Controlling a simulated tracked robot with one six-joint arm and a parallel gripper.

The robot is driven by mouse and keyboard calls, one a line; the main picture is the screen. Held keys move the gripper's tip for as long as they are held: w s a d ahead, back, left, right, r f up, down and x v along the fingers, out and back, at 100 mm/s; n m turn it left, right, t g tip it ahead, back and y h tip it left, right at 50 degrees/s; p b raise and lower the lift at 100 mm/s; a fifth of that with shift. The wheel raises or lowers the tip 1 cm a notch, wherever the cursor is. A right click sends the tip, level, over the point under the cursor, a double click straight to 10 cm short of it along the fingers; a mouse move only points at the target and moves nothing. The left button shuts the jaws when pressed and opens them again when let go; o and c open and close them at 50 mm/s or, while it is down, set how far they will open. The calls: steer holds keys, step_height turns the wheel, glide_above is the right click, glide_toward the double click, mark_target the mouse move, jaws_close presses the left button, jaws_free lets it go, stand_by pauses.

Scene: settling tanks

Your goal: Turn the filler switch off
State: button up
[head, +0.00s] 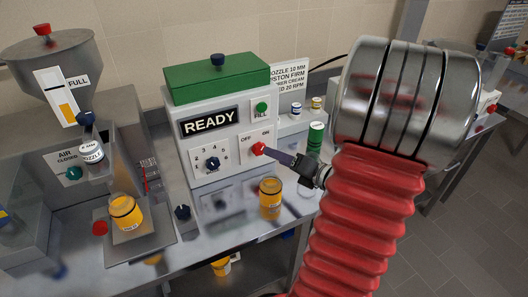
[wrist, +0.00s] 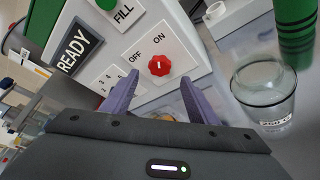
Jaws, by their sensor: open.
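The filler is a white box with a green lid (head: 218,78) and a READY display (head: 209,121). Its switch is a red knob (head: 258,149) beside the OFF and ON labels. In the wrist view the red knob (wrist: 159,66) has a white mark that points up, roughly towards ON. My gripper (head: 273,154) is in front of the knob, at its right in the head view. In the wrist view its purple fingers (wrist: 159,80) are open, one on each side below the knob. Nothing is between them, and I cannot tell whether they touch the knob.
A green FILL button (head: 261,107) is above the switch, and a numbered dial (head: 212,163) is at its left. An orange jar (head: 270,198) stands in front of the filler. A green cylinder (head: 315,138) and a clear glass (wrist: 264,92) are at the right.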

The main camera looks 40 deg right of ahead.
mark_target(260, 151)
steer(key=shift+x, duration=3.7)
steer(key=shift+c, duration=0.2)
steer(key=c, duration=1)
steer(key=shift+a+n+g+h, duration=0.1)
steer(key=shift+n+g+h, duration=0.4)
steer(key=shift+n, duration=0.6)
steer(key=n+h, duration=0.1)
steer(key=n, duration=0.1)
steer(key=shift+a+n+g+h, duration=0.15)
steer(key=shift+n+g+h, duration=0.15)
steer(key=shift+h, duration=0.1)
steer(key=shift+w+a+n+g+h, duration=0.1)
steer(key=shift+a+n+g+h, duration=0.1)
steer(key=shift+n+h, duration=0.8)
steer(key=shift+a+n+g+h, duration=0.15)
steer(key=shift+n+h, duration=0.45)
steer(key=shift+n, duration=0.7)
